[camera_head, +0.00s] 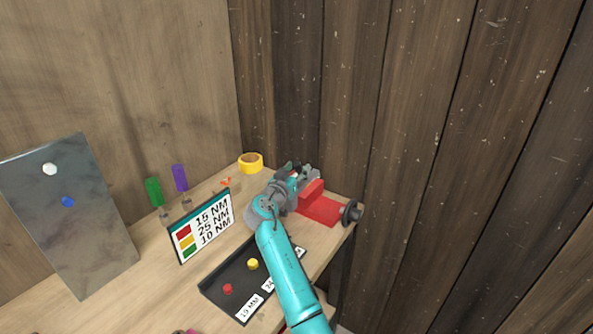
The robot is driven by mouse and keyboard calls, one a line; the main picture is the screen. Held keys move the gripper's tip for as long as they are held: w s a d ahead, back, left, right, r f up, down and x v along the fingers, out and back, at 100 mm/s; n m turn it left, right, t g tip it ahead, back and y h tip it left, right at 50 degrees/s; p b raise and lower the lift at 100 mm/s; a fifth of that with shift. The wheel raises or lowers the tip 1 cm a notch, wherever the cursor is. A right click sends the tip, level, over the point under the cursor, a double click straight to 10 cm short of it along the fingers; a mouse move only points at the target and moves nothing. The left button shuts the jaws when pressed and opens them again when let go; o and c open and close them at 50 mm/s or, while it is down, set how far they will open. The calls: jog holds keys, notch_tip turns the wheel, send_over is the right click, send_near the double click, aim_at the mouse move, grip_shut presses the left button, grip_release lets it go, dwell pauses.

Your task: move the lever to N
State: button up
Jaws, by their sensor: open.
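My gripper (306,175) is at the far right part of the wooden bench, at the end of my teal arm. Its fingers are open and sit over or just behind a red block-like device (318,209), which looks like a vise. I cannot tell whether they touch it. A dark round handle (350,213) sticks out at the right side of this device, past the bench edge. I cannot make out a lever or a mark N; my gripper and arm hide part of the device and the bench around it.
A sign (203,224) with torque values stands on the bench (150,248). A black tray (222,291) with red and yellow pieces lies partly behind my arm. Wooden walls close the corner.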

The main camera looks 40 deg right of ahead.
aim_at(299, 164)
grip_shut()
jog(key=shift+r, duration=0.1)
jog(key=shift+w+d+r+y, duration=0.1)
jog(key=shift+d+r+y, duration=0.2)
jog(key=shift+d+y, duration=0.1)
jog(key=shift+w+d+r+m+g+y, duration=0.15)
jog(key=shift+d+r+g+y, duration=0.05)
jog(key=shift+d+g+y, duration=0.2)
jog(key=shift+w+d+r+m+g+y, duration=0.15)
jog(key=shift+d+g+y, duration=0.15)
jog(key=shift+d+y, duration=0.2)
jog(key=shift+w+d+r+g+y, duration=0.1)
jog(key=shift+w+d+g+y, duration=0.1)
jog(key=shift+d+g+y, duration=0.25)
jog(key=shift+w+d+g+y, duration=0.15)
jog(key=shift+d+y, duration=0.2)
jog(key=shift+y, duration=0.3)
